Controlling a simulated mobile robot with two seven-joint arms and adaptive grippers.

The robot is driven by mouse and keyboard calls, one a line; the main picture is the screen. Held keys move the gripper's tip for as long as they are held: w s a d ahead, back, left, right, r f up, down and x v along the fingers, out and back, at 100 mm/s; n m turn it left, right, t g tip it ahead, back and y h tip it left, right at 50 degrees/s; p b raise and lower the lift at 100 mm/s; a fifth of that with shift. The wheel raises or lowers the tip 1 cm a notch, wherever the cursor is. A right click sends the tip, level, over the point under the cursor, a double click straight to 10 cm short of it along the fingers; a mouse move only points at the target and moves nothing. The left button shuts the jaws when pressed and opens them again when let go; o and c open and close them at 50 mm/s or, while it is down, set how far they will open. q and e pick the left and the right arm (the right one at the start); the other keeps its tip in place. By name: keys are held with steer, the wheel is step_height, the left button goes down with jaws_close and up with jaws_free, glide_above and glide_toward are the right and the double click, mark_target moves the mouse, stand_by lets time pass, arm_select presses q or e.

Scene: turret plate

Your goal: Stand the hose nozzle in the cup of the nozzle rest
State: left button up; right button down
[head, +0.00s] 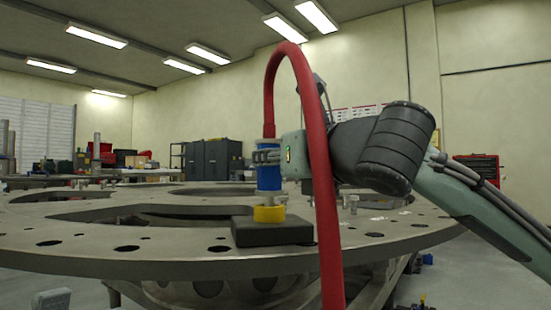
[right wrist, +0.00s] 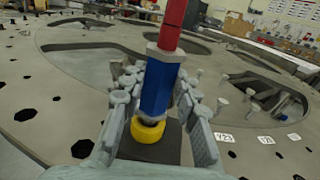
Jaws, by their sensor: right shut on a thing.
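The hose nozzle (head: 268,178) has a blue body and a pale lower end, and a red hose (head: 322,190) rises from its top and loops over to the right. My right gripper (head: 266,157) is shut around the blue body, which stands about upright. The right wrist view also shows the blue nozzle (right wrist: 157,90) between the fingers. The nozzle rest is a dark block (head: 272,231) with a yellow cup (head: 269,214) on it. The nozzle's lower end is at the cup's mouth; I cannot tell how far inside it is. My left gripper is not in view.
The rest stands on a large grey round plate (head: 150,259) with holes and wide cut-outs. Small posts and white labels (right wrist: 224,137) are on the plate to the right. The red hose hangs down in front of my right arm, past the plate's edge.

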steer(key=shift+f+b, duration=0.4)
steer(key=shift+f, duration=0.55)
stand_by(0.8)
steer(key=c, duration=1.1)
jaws_free()
steer(key=shift+o, duration=0.2)
